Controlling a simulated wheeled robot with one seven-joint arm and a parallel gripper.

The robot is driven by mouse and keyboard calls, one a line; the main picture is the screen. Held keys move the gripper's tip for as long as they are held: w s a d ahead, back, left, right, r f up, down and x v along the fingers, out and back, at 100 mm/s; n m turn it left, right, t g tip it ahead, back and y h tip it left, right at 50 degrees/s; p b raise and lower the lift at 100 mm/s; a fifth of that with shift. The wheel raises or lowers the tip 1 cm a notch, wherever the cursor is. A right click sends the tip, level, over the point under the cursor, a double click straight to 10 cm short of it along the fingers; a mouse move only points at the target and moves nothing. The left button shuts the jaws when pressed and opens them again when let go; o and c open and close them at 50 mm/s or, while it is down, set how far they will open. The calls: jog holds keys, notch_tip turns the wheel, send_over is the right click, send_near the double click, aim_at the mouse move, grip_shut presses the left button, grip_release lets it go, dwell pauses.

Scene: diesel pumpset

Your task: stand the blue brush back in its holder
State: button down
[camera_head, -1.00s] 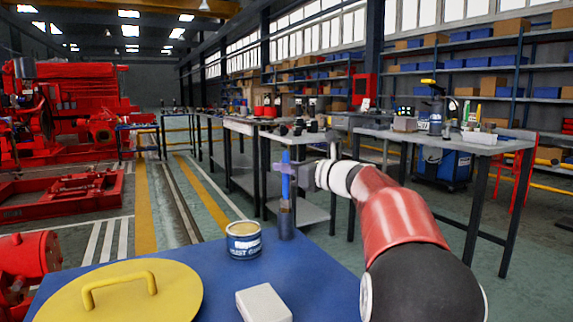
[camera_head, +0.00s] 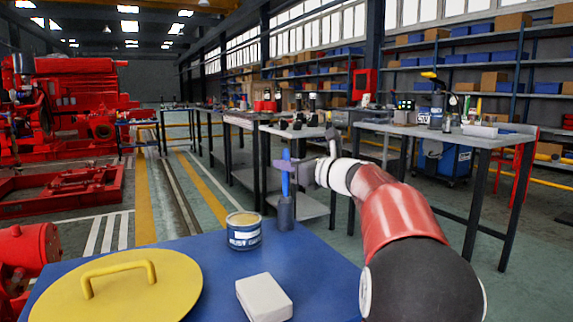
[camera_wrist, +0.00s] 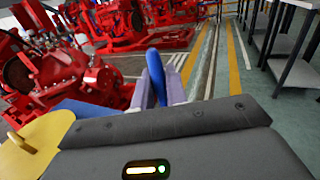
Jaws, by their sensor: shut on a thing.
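The blue brush (camera_head: 286,182) stands upright at the far edge of the blue table. Its handle also shows between the fingers in the wrist view (camera_wrist: 156,72). My gripper (camera_head: 288,165) is shut on the handle, reaching in from the right; its fingers show in the wrist view (camera_wrist: 160,92). The dark grey holder (camera_head: 285,214) stands on the table directly below the handle. The brush's lower end is out of sight and appears to be inside the holder. I cannot tell whether it touches the bottom.
A blue-labelled can (camera_head: 244,233) stands just left of the holder. A yellow lid with a handle (camera_head: 120,293) lies at the front left, and a white block (camera_head: 264,297) at the front. Blue tabletop (camera_head: 325,262) to the right of the holder is clear.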

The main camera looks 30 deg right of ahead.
jog(key=shift+f+b, duration=0.75)
jog(key=shift+f, duration=0.35)
jog(key=c, duration=1.3)
grip_release()
jog(key=shift+r+p, duration=4.3)
jog(key=shift+r, duration=0.25)
